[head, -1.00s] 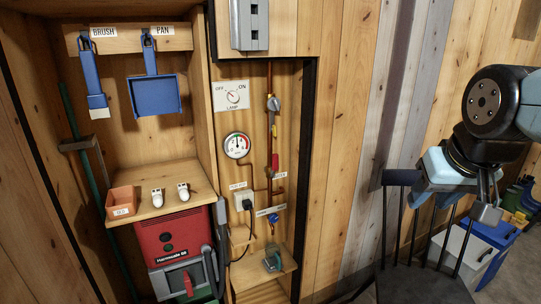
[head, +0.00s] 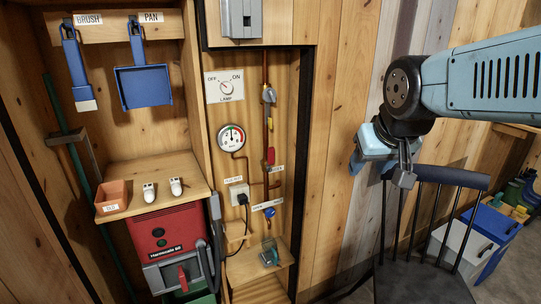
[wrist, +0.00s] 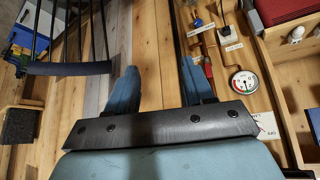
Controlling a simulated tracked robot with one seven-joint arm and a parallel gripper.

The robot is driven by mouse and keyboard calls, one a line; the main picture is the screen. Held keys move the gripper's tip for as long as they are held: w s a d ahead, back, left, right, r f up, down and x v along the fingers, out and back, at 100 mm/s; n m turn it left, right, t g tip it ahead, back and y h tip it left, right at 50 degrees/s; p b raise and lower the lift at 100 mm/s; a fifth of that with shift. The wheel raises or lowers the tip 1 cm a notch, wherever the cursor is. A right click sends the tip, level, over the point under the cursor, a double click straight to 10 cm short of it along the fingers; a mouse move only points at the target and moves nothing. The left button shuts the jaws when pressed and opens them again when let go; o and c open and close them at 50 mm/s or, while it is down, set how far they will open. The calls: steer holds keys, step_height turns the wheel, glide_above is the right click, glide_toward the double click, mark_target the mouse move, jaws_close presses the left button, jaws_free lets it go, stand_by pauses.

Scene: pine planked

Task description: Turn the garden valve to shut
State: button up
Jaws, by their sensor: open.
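A copper pipe (head: 267,125) runs down the narrow open bay and carries several valves. A grey-handled valve (head: 269,95) sits high, a red-handled valve (head: 270,156) in the middle, and a small blue-handled valve (head: 269,212) low, beside a white label (head: 268,204). The labels are too small to read surely, so I cannot tell which valve is the garden one. My gripper (head: 360,158) is right of the bay, in front of the plank wall, apart from all valves. In the wrist view its two blue fingers (wrist: 158,72) are spread and empty.
A gauge (head: 231,138), a lamp switch (head: 225,87) and a plugged socket (head: 239,194) are left of the pipe. A dark post edges the bay on the right. A shelf with a glass-like item (head: 269,251) lies below. A spindle-backed chair (head: 435,178) stands at the right.

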steer(key=w+f+n+t, duration=0.1)
steer(key=w+f+t, duration=0.2)
steer(key=w, duration=1)
steer(key=n+t+y, duration=0.3)
steer(key=t+y, duration=0.4)
glide_toward(272, 155)
steer(key=x, duration=1.1)
steer(key=shift+w+f, duration=0.1)
